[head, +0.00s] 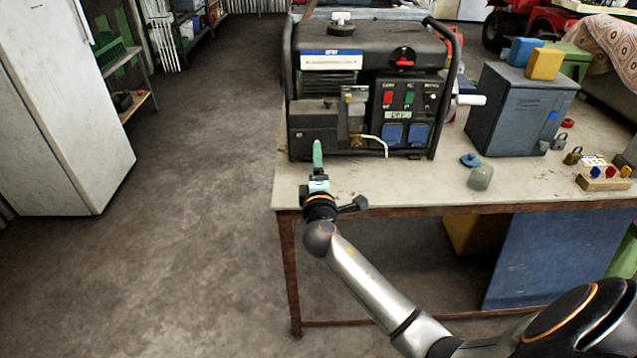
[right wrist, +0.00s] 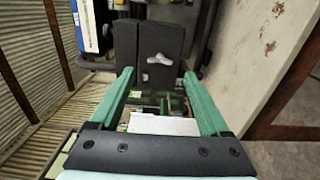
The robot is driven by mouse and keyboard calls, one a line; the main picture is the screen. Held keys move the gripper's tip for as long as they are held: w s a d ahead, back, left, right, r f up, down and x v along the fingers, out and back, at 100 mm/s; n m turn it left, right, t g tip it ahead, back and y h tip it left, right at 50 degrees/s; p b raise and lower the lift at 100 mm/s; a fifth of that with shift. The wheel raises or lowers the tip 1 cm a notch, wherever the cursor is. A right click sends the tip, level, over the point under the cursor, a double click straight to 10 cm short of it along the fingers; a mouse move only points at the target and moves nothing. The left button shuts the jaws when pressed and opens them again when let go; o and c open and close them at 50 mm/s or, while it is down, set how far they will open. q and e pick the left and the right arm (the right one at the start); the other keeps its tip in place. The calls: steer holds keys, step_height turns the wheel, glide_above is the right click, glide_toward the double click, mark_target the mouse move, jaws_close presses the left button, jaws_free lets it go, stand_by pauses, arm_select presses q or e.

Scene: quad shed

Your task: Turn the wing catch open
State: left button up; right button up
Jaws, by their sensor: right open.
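The wing catch (right wrist: 159,60) is a small pale metal piece on the dark grey cover (right wrist: 146,42) of the generator in the right wrist view. Its wings lie roughly sideways across the picture. In the head view the generator (head: 375,60) stands on the table, and its grey box (head: 314,125) is at the lower left; I cannot make out the catch there. My right gripper (right wrist: 158,76) is open, its teal fingers on either side of the catch in the picture, with nothing between them. In the head view this gripper (head: 318,153) is in front of the grey box. My left gripper is not in view.
The table (head: 410,184) carries a blue-grey metal cabinet (head: 515,110), a blue knob (head: 470,159), a greenish cup (head: 480,178) and padlocks at the right. A pale hose (head: 376,140) hangs at the generator's front. Floor left of the table is clear up to a white fridge (head: 55,100).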

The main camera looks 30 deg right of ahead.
steer(key=v, duration=0.7)
steer(key=shift+s+a, duration=0.2)
steer(key=shift+s, duration=0.05)
steer(key=shift+f, duration=0.1)
steer(key=s+a+f+m+g+y+p, duration=0.1)
steer(key=s+a+f+y, duration=0.2)
steer(key=f, duration=0.3)
steer(key=s+a+f+m+g+y+p, duration=0.1)
steer(key=s+a+f+g+y, duration=0.15)
steer(key=f, duration=0.45)
steer(key=s+a+f+m+g+y+p, duration=0.1)
steer(key=s+a+f+m+y, duration=0.2)
steer(key=s, duration=0.6)
steer(key=s+a+f+m+g+y+p, duration=0.1)
steer(key=s+a+f+m+y, duration=0.2)
steer(key=s, duration=0.5)
steer(key=a+f+m, duration=0.1)
steer(key=a+f, duration=0.1)
steer(key=a, duration=0.1)
steer(key=shift+s+a+f+m+g, duration=0.15)
steer(key=shift+s+f+m+g, duration=0.2)
steer(key=shift+s+f+m, duration=0.05)
